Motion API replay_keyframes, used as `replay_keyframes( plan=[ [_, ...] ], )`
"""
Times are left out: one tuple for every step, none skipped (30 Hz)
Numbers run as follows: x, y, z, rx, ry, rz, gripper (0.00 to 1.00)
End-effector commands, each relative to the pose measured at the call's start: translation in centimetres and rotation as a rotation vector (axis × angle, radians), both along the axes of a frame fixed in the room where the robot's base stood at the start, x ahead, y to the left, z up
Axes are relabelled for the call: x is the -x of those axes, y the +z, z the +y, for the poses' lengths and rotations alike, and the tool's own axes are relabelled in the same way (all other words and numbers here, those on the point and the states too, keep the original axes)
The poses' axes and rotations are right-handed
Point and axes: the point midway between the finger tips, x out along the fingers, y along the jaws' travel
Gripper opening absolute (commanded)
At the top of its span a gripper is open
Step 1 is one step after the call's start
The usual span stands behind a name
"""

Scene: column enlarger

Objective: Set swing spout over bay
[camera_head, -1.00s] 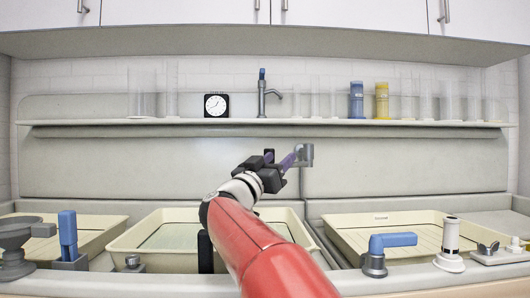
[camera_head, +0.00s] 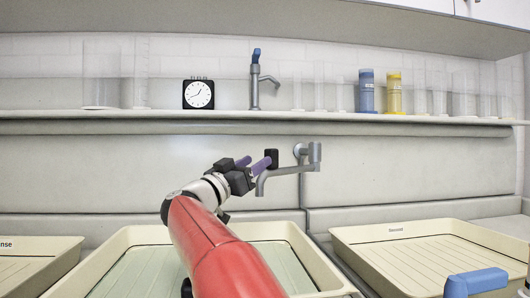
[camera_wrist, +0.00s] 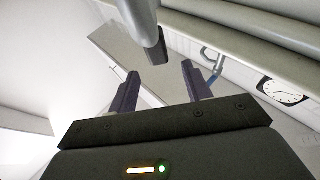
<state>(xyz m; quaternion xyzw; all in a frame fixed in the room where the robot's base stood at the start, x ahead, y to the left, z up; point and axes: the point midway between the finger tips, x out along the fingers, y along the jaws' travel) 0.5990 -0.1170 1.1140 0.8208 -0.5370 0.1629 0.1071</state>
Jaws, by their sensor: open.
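The swing spout (camera_head: 290,170) is a grey metal pipe on the back wall, reaching left from its wall joint (camera_head: 315,153) with its outlet bent down near the middle tray's right half. A black block (camera_head: 271,158) shows just above the pipe; in the wrist view a black piece (camera_wrist: 156,48) is at the end of a grey tube (camera_wrist: 141,15). My gripper (camera_head: 254,165) is open just left of the spout, its purple fingers pointing toward the block. In the wrist view the gripper (camera_wrist: 158,86) is empty, with the black piece ahead of the gap between its fingers.
The middle tray (camera_head: 126,240) lies below my arm, with a labelled tray (camera_head: 400,230) to its right and another tray (camera_head: 40,245) to its left. A shelf (camera_head: 220,114) above holds a clock (camera_head: 198,93), a small tap (camera_head: 255,85) and several cylinders. A blue lever (camera_head: 475,283) is front right.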

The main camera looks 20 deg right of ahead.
Motion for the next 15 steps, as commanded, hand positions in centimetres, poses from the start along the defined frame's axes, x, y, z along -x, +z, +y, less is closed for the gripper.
replay_keyframes(
  plan=[
    [-0.1, 0.3, -0.4, 0.000, -0.004, -0.001, 0.49],
    [-0.2, 0.4, -0.7, 0.000, -0.004, -0.001, 0.49],
    [-0.5, 0.6, -1.2, 0.000, -0.004, 0.000, 0.49],
    [-0.6, 0.8, -1.6, 0.000, -0.004, 0.001, 0.49],
    [-0.8, 1.0, -2.0, 0.000, -0.004, -0.001, 0.49],
    [-1.1, 1.3, -2.6, 0.000, -0.004, -0.001, 0.49],
    [-1.2, 1.5, -3.0, 0.000, -0.005, -0.001, 0.49],
    [-1.4, 1.7, -3.4, 0.000, -0.004, -0.001, 0.49],
    [-1.7, 1.9, -4.0, 0.000, -0.004, 0.000, 0.49],
    [-1.8, 2.1, -4.4, 0.001, -0.005, 0.000, 0.49],
    [-2.0, 2.3, -4.7, 0.001, -0.003, -0.001, 0.49],
    [-2.2, 2.4, -5.1, 0.001, -0.003, -0.001, 0.49],
    [-2.3, 2.6, -5.4, 0.000, -0.003, 0.000, 0.49],
    [-2.4, 2.6, -5.7, 0.000, -0.003, 0.000, 0.49],
    [-2.6, 2.7, -5.9, -0.001, -0.001, 0.001, 0.49]
  ],
)
